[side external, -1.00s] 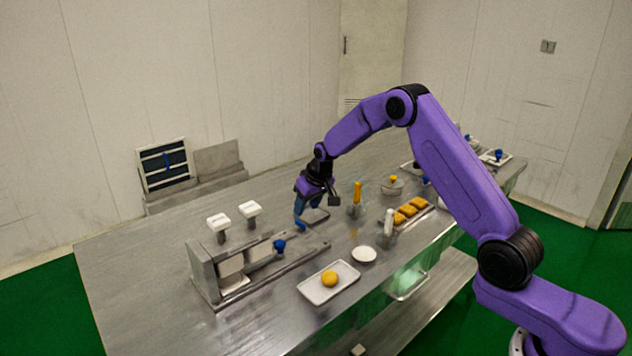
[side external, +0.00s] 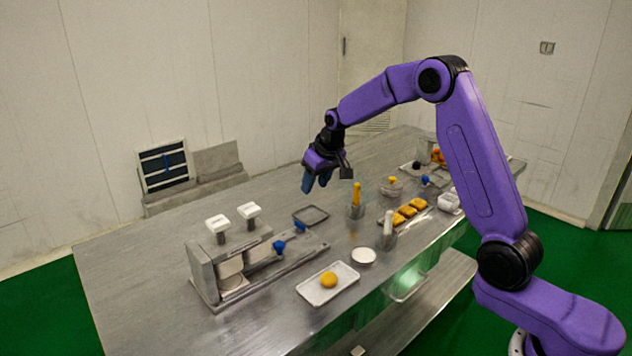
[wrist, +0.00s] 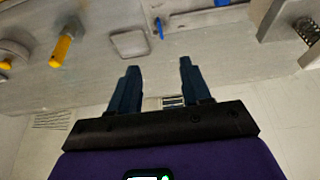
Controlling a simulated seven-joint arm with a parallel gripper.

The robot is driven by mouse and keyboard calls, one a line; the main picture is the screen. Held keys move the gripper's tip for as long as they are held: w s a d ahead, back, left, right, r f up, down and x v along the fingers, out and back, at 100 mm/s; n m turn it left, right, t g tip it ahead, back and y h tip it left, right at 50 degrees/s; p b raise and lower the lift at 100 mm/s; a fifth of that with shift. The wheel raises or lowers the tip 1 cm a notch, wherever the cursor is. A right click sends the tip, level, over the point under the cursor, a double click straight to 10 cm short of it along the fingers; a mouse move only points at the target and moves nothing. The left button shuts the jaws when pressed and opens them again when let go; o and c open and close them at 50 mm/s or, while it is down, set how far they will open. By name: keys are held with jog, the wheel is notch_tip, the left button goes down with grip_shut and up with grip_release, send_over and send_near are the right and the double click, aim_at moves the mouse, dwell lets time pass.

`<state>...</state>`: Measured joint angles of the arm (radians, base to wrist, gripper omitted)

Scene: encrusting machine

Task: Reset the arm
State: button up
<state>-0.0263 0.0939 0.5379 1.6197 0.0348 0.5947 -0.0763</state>
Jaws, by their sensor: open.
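My gripper (side external: 317,182) hangs above the steel table, clear of everything below it. In the wrist view its two dark blue fingers (wrist: 157,72) are spread apart with nothing between them. The grey encrusting machine (side external: 205,275) stands on the table at the left, with two white-topped knobs and a rail. Two blue knobs (side external: 279,247) sit along the rail, and a blue handle also shows in the wrist view (wrist: 159,27). A small grey square tray (side external: 311,215) lies empty on the table behind the rail.
A white tray (side external: 309,291) with a yellow ball (side external: 328,280) lies at the front, beside a white round dish (side external: 363,256). A yellow-handled tool (side external: 357,192) stands in a cup. A tray of yellow pieces (side external: 404,216) lies to the right. The table's back left is clear.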

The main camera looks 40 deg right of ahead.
jog(key=shift+a, duration=0.1)
jog(key=s+a+r+n+g+y, duration=0.1)
jog(key=s+a+r+n, duration=0.15)
jog(key=s+a, duration=0.55)
jog(key=s+a+r+n+g, duration=0.1)
jog(key=s+a+n, duration=0.3)
jog(key=s, duration=0.6)
jog(key=s+d+n+g, duration=0.1)
jog(key=s+d+n, duration=0.1)
jog(key=s, duration=1.1)
jog(key=s+d+f+n+g, duration=0.1)
jog(key=s+n, duration=0.3)
jog(key=s, duration=1)
jog(key=shift+s+d+h, duration=0.25)
jog(key=shift+d+h, duration=0.05)
jog(key=shift+d, duration=0.4)
